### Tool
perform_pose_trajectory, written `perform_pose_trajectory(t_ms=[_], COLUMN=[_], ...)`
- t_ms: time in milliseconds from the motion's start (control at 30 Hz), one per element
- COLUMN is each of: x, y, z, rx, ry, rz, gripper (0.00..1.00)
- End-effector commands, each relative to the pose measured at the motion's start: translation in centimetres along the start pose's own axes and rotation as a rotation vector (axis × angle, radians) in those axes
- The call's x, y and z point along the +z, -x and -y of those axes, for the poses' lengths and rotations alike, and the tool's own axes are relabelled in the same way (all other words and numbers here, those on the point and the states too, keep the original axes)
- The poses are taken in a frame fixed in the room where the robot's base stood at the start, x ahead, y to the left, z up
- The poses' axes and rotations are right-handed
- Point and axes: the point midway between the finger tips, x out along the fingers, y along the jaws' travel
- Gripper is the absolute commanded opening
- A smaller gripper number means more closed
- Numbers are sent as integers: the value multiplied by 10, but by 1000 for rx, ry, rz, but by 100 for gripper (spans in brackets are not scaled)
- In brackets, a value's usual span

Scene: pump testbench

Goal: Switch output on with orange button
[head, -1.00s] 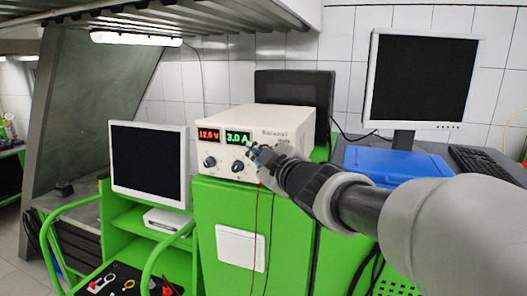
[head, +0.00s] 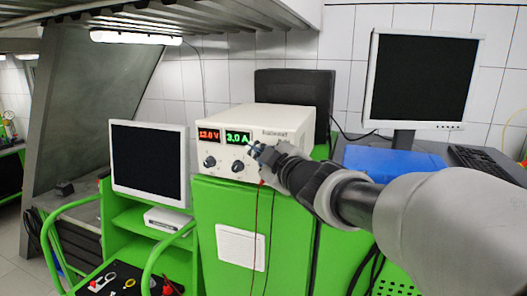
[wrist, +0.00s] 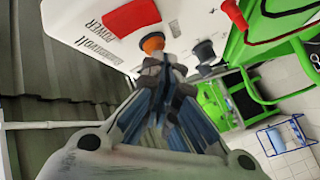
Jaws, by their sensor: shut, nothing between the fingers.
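The cream power supply (head: 285,118) stands on a green cabinet, with a red voltage display (head: 208,136) and a green current display (head: 237,137) lit. In the wrist view its front panel shows the orange button (wrist: 153,43) beside a dark knob (wrist: 206,52) and a large red part (wrist: 134,17). My gripper (head: 254,148) is shut and empty at the right part of the panel. In the wrist view its fingertips (wrist: 160,62) are right by the orange button; I cannot tell whether they touch it. In the head view my gripper hides the button.
Two dark knobs (head: 223,164) sit below the displays. A red and a black cable (head: 257,225) hang down in front of the green cabinet (head: 215,195). A blue case (head: 392,163) and a monitor (head: 420,80) are at the right.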

Motion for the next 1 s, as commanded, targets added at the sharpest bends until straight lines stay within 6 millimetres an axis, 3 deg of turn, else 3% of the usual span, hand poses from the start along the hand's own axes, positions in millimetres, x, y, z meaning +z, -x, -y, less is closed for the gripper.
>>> perform_pose_trajectory(t_ms=[1000], x=[-7], y=[10], z=[8], rx=[0], ry=[0], rz=[0], gripper=[0])
